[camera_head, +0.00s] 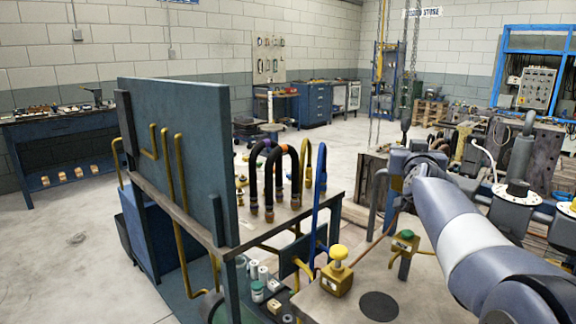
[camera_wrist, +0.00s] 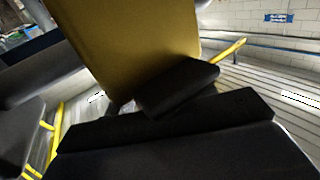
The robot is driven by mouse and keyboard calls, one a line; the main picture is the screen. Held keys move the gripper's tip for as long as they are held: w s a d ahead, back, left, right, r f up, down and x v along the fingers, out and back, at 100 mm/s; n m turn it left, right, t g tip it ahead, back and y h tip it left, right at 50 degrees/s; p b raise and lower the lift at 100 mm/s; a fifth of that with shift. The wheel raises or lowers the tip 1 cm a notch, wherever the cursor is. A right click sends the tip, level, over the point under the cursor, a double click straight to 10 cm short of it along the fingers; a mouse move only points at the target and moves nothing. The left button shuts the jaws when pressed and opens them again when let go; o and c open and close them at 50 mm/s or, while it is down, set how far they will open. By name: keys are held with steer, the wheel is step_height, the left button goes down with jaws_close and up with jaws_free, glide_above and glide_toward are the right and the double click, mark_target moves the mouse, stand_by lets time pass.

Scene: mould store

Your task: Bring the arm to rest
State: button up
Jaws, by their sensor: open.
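My arm (camera_head: 462,232) reaches in from the lower right of the head view, its pale grey and white links sloping up and away to the left. Its wrist end (camera_head: 408,164) is near the middle right, beside the hoses and bench. My gripper's fingers cannot be made out clearly there. In the wrist view, dark parts of my gripper (camera_wrist: 165,115) fill the bottom and middle, close to a large gold-yellow surface (camera_wrist: 140,45). I cannot tell whether that surface belongs to the gripper or touches it. No held object can be made out.
A bench with an upright blue-green panel (camera_head: 178,150) and black looped hoses (camera_head: 285,170) stands left of my arm. Cluttered machinery (camera_head: 520,150) lies right. A chain hoist (camera_head: 405,118) hangs behind the wrist. Floor at far left (camera_head: 75,245) is clear.

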steer(key=shift+s+r+m+g+h+p, duration=0.2)
steer(key=shift+h+p, duration=0.25)
steer(key=shift+p, duration=1.05)
steer(key=shift+w+r+m+g+h+p, duration=0.1)
steer(key=shift+m+h+p, duration=0.3)
steer(key=shift+p, duration=1.05)
steer(key=shift+s+d+f+m+h+p, duration=0.15)
steer(key=shift+m+h+p, duration=0.3)
steer(key=shift+p, duration=0.75)
steer(key=shift+f, duration=0.15)
